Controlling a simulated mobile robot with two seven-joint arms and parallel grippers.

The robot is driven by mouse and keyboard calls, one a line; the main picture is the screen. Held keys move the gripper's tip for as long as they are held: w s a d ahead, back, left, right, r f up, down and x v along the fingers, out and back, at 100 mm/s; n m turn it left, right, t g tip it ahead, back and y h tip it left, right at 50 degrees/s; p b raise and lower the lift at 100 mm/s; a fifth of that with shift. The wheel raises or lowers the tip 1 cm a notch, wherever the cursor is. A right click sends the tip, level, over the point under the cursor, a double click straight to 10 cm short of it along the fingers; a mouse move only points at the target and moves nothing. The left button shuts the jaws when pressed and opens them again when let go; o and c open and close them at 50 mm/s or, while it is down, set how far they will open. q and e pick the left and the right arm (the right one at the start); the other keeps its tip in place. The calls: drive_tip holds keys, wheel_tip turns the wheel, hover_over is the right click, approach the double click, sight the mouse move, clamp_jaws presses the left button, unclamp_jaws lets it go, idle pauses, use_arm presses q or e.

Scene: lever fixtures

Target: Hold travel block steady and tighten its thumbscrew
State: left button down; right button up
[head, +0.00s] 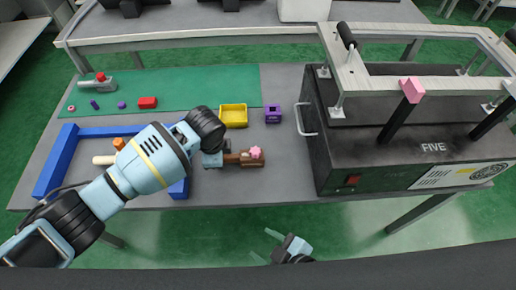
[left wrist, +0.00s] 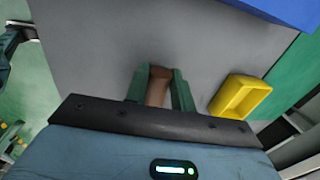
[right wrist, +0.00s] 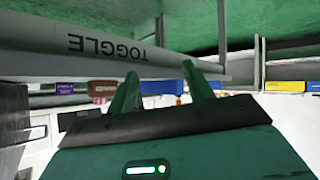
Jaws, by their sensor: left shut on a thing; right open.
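The travel block appears to be the small brown block (head: 248,162) near the front edge of the grey table. A pink star-shaped knob, apparently its thumbscrew (head: 256,152), sits at its right end. My left gripper (head: 226,158) reaches it from the left and is shut on the brown piece, which also shows between the fingers in the left wrist view (left wrist: 158,88). The thumbscrew is hidden there. My right gripper (head: 259,243) is open and empty, in front of and below the table edge; in the right wrist view its fingers (right wrist: 160,68) are spread apart.
A yellow tray (head: 233,116) and a purple block (head: 273,114) stand behind the brown block. A black machine (head: 345,150) with a pink-tipped lever (head: 411,91) fills the right. A blue frame (head: 62,155) lies left, partly behind my left arm. Bare table (head: 290,180) lies between block and machine.

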drive_tip(key=w+a+r+n+g+y, duration=0.1)
drive_tip(key=w+a+r+n+y, duration=0.1)
drive_tip(key=w+a+r+n, duration=0.4)
wheel_tip(320, 180, up, 12)
drive_tip(key=n+g+h, duration=0.3)
drive_tip(key=n+h, duration=0.4)
drive_tip(key=n, duration=1.9)
hover_over(257, 152)
drive_tip(key=s+d, duration=0.3)
drive_tip(key=s, duration=0.1)
drive_tip(key=x, duration=1.2)
drive_tip(key=shift+s+f, duration=0.1)
drive_tip(key=shift+s, duration=0.05)
drive_tip(key=shift+c, duration=0.2)
drive_tip(key=c, duration=1)
